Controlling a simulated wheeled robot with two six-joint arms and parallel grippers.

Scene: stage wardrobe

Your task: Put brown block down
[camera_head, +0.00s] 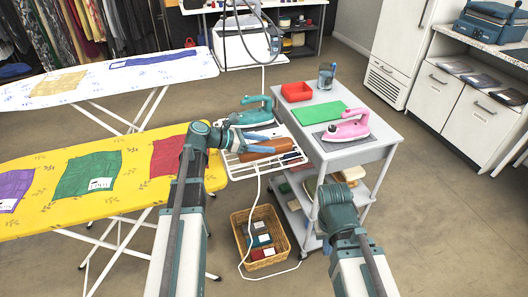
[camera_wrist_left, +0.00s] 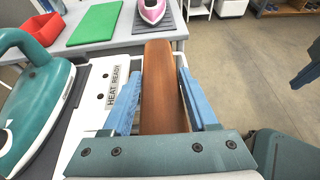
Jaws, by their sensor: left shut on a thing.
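The brown block (camera_head: 270,146) is long and smooth. My left gripper (camera_head: 262,142) is shut on it, with one blue finger along each side. The left wrist view shows the block (camera_wrist_left: 162,85) pointing away between the fingers. It is above the white rack (camera_head: 291,160) at the end of the yellow ironing board; I cannot tell whether it touches the rack.
A teal iron (camera_head: 257,110) stands beside the block, by a "HEAT READY" label (camera_wrist_left: 112,88). The grey cart (camera_head: 352,155) holds a red tray (camera_head: 297,92), green mat (camera_head: 333,116), pink iron (camera_head: 345,128) and mug (camera_head: 326,76). A wicker basket (camera_head: 283,233) and white cord are on the floor.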

